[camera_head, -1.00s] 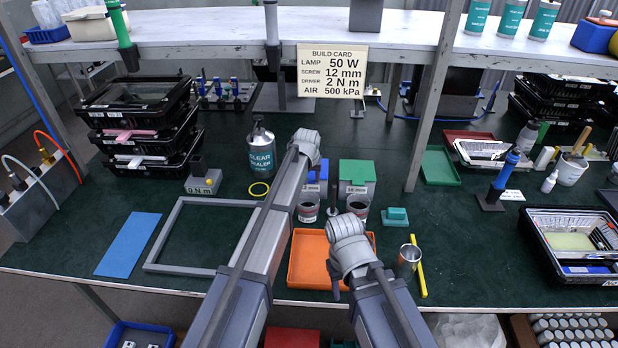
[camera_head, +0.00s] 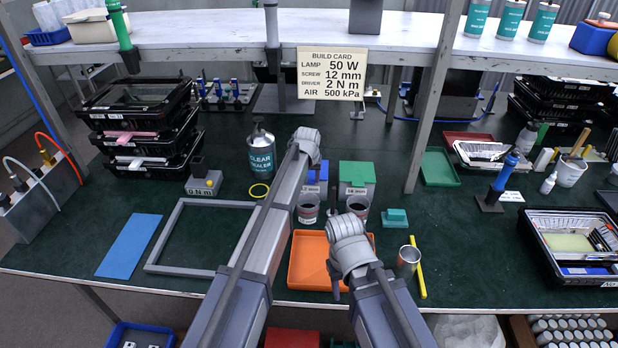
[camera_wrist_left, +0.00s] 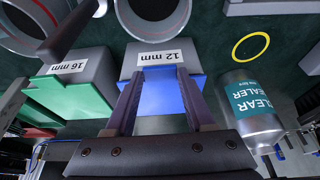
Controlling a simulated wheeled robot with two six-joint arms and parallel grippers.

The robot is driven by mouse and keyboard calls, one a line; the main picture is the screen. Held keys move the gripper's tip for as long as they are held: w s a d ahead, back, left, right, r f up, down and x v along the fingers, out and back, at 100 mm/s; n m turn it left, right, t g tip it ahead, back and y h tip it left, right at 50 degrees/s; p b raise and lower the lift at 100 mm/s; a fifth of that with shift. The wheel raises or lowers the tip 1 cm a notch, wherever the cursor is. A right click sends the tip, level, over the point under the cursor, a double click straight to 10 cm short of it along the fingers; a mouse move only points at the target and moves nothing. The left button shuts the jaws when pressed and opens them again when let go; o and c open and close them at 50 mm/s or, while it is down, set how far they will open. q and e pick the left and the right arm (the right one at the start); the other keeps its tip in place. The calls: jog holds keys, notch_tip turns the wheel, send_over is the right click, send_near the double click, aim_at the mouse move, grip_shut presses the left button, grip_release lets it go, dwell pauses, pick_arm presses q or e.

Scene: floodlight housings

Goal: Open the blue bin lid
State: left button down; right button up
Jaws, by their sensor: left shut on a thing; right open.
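The blue lid (camera_wrist_left: 160,97) is on the grey bin labelled 12 mm (camera_wrist_left: 130,62), in the left wrist view. My left gripper (camera_wrist_left: 160,76) is shut on the blue lid, with one finger at each side. In the head view the blue lid (camera_head: 322,172) is partly hidden behind my left wrist, and its exact tilt is unclear. My right gripper (camera_head: 336,288) is open and empty, low over the orange tray (camera_head: 305,262).
A bin with a green lid (camera_head: 357,172) stands right beside the blue one. Two round cups (camera_head: 308,212) stand in front of the bins. A sealer can (camera_head: 261,152) and yellow ring (camera_head: 259,190) are to the left. A grey frame (camera_head: 180,268) lies further left.

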aim_at(310, 175)
pick_arm(q)
jog(key=r+g+p, duration=0.1)
jog(key=w+r+p, duration=0.1)
jog(key=r+p, duration=0.1)
jog(key=w+r+g+p, duration=0.1)
jog(key=p, duration=0.1)
jog(key=shift+r+g, duration=0.15)
jog(key=shift+g, duration=0.15)
jog(key=shift+w+r+p, duration=0.45)
jog(key=shift+r+p, duration=0.25)
jog(key=shift+r, duration=0.05)
jog(key=shift+w+r+p, duration=0.7)
jog(key=shift+w+r, duration=0.1)
jog(key=shift+w, duration=0.05)
jog(key=c, duration=0.6)
grip_release()
jog(key=shift+w, duration=0.1)
jog(key=o, duration=0.3)
jog(key=shift+f, duration=0.2)
jog(key=shift+o, duration=0.3)
jog(key=shift+r, duration=0.1)
